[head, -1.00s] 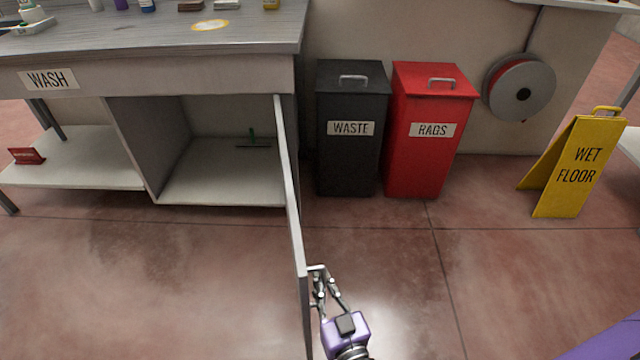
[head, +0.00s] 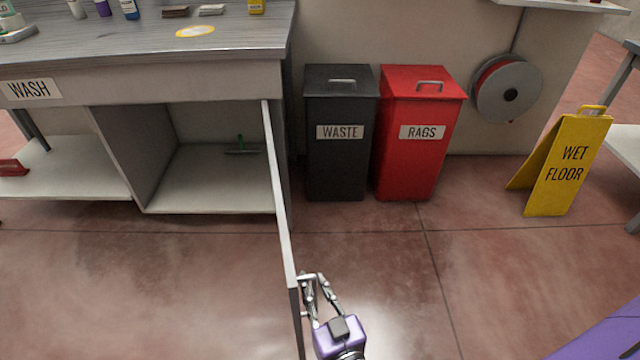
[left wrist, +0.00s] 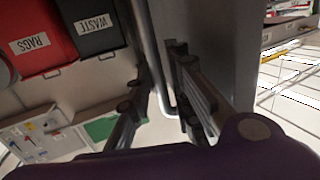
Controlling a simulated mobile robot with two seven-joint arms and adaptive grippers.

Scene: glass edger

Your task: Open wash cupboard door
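The wash cupboard, labelled WASH (head: 29,89), stands under the grey bench at the left of the head view. Its door (head: 279,205) is swung wide open, seen nearly edge-on and pointing towards me. My right gripper is out of view.
A black WASTE bin (head: 340,165) and a red RAGS bin (head: 412,165) stand right of the cupboard. A hose reel (head: 508,90) is on the wall. A yellow wet floor sign (head: 562,175) stands at the right. The floor between (head: 400,270) is clear.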

